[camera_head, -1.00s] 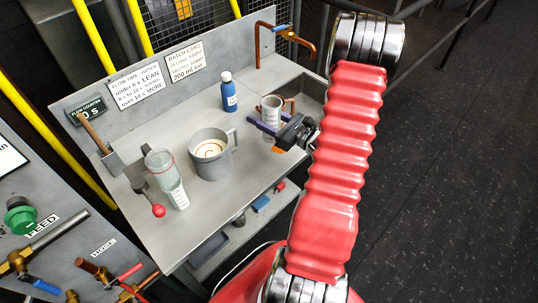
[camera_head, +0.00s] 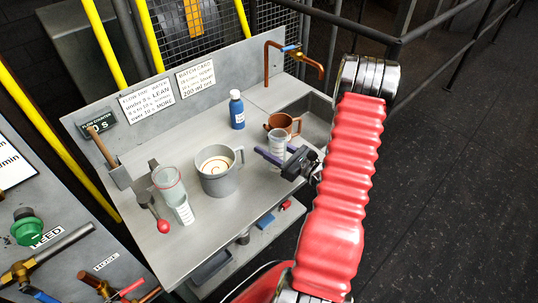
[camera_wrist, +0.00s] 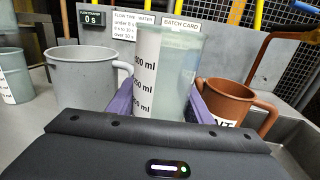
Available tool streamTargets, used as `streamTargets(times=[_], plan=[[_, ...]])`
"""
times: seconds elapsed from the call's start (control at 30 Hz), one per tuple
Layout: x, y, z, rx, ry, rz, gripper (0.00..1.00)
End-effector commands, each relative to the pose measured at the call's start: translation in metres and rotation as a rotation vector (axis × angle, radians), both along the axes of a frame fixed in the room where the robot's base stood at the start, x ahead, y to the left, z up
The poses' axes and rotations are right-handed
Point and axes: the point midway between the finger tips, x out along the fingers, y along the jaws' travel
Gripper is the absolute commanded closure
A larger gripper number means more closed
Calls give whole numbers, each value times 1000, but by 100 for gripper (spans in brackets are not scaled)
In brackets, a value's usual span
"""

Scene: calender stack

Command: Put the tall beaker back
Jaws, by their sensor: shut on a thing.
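The tall beaker (camera_wrist: 182,75) is clear with a white ml scale and stands upright between the purple fingers of my gripper (camera_head: 272,158). In the wrist view my gripper (camera_wrist: 160,102) is shut on it, one finger on each side. In the head view the beaker (camera_head: 278,143) is over the right part of the grey bench, near the sink edge. Whether its base touches the bench is hidden.
A brown mug (camera_head: 284,123) stands right behind the beaker. A grey jug (camera_head: 217,172), a blue bottle (camera_head: 237,110) and a clear cup on a stand (camera_head: 169,185) share the bench (camera_head: 190,248). The sink (camera_head: 318,113) and copper tap (camera_head: 296,58) are at the back right.

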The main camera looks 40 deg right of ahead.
Motion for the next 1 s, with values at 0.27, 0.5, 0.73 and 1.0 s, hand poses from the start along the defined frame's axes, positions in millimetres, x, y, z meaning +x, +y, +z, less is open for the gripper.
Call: streamTargets(times=[0.27, 0.5, 0.73, 1.0], plan=[[0, 0, -20, 3, 1, 0, 84], [0, 0, -41, 1, 0, 0, 84], [0, 0, -42, 0, 0, -1, 84], [0, 0, -44, 1, 0, 1, 48]])
